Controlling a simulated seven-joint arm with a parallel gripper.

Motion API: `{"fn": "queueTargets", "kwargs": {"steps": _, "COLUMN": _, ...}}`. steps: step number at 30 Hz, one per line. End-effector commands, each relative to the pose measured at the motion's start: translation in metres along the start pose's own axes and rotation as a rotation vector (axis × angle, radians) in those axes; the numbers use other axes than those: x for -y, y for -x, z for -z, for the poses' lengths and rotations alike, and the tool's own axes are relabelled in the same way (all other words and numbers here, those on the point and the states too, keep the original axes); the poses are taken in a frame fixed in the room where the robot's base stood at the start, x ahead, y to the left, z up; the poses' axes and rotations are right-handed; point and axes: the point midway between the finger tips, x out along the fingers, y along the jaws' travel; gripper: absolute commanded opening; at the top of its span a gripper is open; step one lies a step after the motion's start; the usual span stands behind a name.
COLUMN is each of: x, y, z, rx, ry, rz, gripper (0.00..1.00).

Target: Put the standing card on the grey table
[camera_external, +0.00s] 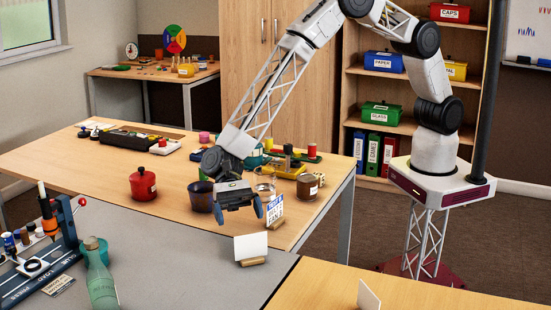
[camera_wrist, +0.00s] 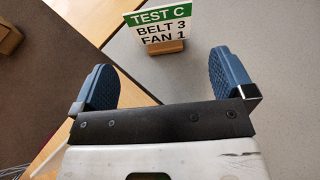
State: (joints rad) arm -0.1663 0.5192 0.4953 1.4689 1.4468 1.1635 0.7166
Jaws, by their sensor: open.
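A white standing card (camera_external: 251,246) in a small wooden holder stands on the grey table (camera_external: 180,262), near its back right corner. Its plain back faces the external camera. In the wrist view a card (camera_wrist: 160,24) with a green "TEST C" band and "BELT 3 FAN 1" stands upright in a wooden block, just beyond the fingertips. My gripper (camera_external: 238,209) is open and empty, behind and above the white card in the external view. Its blue fingers (camera_wrist: 166,72) are wide apart. Another card with blue and white print (camera_external: 275,212) stands on the wooden table behind.
A green bottle (camera_external: 101,275) and a press-like device (camera_external: 50,245) stand at the grey table's left. Another white card (camera_external: 368,296) stands at front right.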

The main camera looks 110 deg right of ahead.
Motion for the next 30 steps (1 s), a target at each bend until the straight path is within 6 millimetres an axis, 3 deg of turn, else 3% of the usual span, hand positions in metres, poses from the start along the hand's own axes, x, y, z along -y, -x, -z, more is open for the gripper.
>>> {"fn": "queueTargets", "kwargs": {"steps": 23, "x": 0.0, "y": 0.0, "z": 0.0, "rx": 0.0, "ry": 0.0, "rz": 0.0, "gripper": 1.0}}
{"fn": "queueTargets", "kwargs": {"steps": 30, "x": -0.005, "y": 0.01, "z": -0.011, "rx": -0.015, "ry": 0.028, "rz": -0.006, "gripper": 1.0}}
